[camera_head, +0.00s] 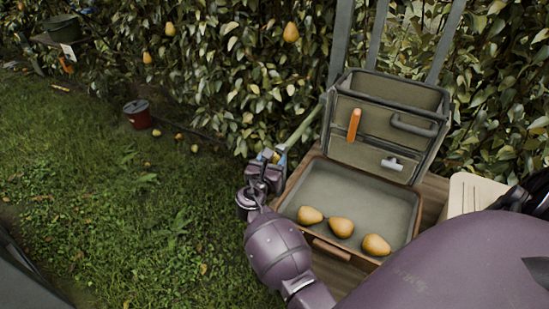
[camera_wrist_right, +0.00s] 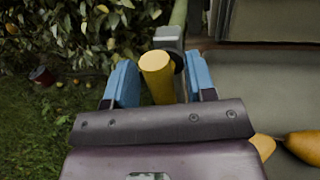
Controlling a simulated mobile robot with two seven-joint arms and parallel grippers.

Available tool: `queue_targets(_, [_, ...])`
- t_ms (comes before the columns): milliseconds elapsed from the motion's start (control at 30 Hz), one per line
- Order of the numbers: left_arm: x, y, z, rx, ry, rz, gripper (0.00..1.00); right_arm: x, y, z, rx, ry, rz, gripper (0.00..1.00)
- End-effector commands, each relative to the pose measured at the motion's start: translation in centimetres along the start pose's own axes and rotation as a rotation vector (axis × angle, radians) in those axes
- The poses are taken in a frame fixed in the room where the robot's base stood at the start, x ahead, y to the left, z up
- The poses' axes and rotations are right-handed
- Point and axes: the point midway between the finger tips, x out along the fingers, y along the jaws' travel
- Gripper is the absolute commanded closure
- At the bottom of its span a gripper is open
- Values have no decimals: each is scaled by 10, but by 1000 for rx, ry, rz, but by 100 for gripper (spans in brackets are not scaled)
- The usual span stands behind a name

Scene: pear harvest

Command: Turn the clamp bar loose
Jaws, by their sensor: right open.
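The yellow bar end (camera_wrist_right: 157,75), which looks like the clamp bar, sits by a grey clamp block (camera_wrist_right: 168,38) on a green pole (camera_wrist_right: 179,14). My right gripper (camera_wrist_right: 161,80) is open, its blue fingers on either side of the yellow bar, with a gap visible on the left. Whether the right finger touches it I cannot tell. In the head view my right gripper (camera_head: 268,167) is at the lower end of the green pole (camera_head: 303,126), left of the tray, and largely hides the clamp. My left gripper is not in view.
A shallow tray (camera_head: 345,190) with three pears (camera_head: 341,227) lies right of the gripper. A red bucket (camera_head: 138,115) stands on the grass, which is open to the left. A leafy hedge (camera_head: 240,60) is behind.

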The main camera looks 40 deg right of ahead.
Motion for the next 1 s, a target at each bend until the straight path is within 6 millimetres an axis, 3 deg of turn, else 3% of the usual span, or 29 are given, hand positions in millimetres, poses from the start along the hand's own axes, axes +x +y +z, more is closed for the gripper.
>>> queue_targets(333, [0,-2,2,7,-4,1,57,0,0,0,1,0,0,50])
queue_targets(633, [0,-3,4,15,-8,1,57,0,0,0,1,0,0,96])
queue_targets(1000, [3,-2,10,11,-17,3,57,0,0,-2,57,-11,1,97])
